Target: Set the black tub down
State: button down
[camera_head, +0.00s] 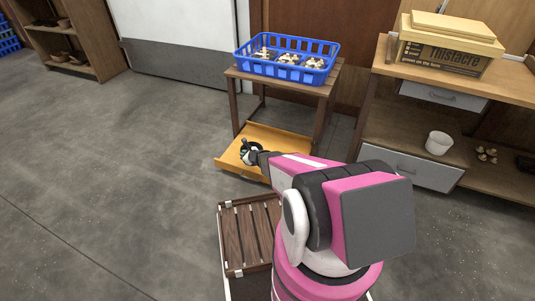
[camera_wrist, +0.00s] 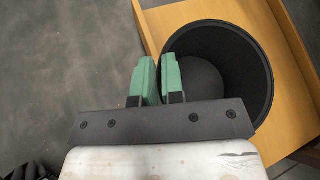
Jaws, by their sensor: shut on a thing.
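The black tub (camera_wrist: 228,45) is round, open at the top and looks empty inside. My gripper (camera_wrist: 159,65) is shut on its left wall in the wrist view, one green finger outside and one inside. In the head view my gripper (camera_head: 246,147) is over the yellow-orange tray-like lower board (camera_head: 226,162) of a small wooden table. There the tub is small and mostly hidden by the gripper. The same board shows under and beside the tub in the wrist view (camera_wrist: 290,75). I cannot tell whether the tub's base touches it.
A blue crate (camera_head: 291,73) with punnets of mushrooms stands on the small table's top (camera_head: 240,75), above the board. To the right, a workbench (camera_head: 385,69) holds a lidded box (camera_head: 440,58). A white tub (camera_head: 439,142) and mushrooms (camera_head: 487,154) are beneath. The floor at left is clear.

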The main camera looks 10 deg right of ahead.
jog(key=shift+d+f, duration=0.2)
jog(key=shift+f, duration=0.65)
jog(key=w+d+f, duration=0.2)
jog(key=w, duration=0.1)
jog(key=w+d+f, duration=0.4)
jog(key=w+d, duration=0.1)
jog(key=shift+w+f, duration=0.3)
notch_tip(320, 180, down, 4)
jog(key=shift+f, duration=0.1)
jog(key=c, duration=1.2)
grip_release()
jog(key=shift+s+r, duration=0.1)
jog(key=shift+r, duration=0.1)
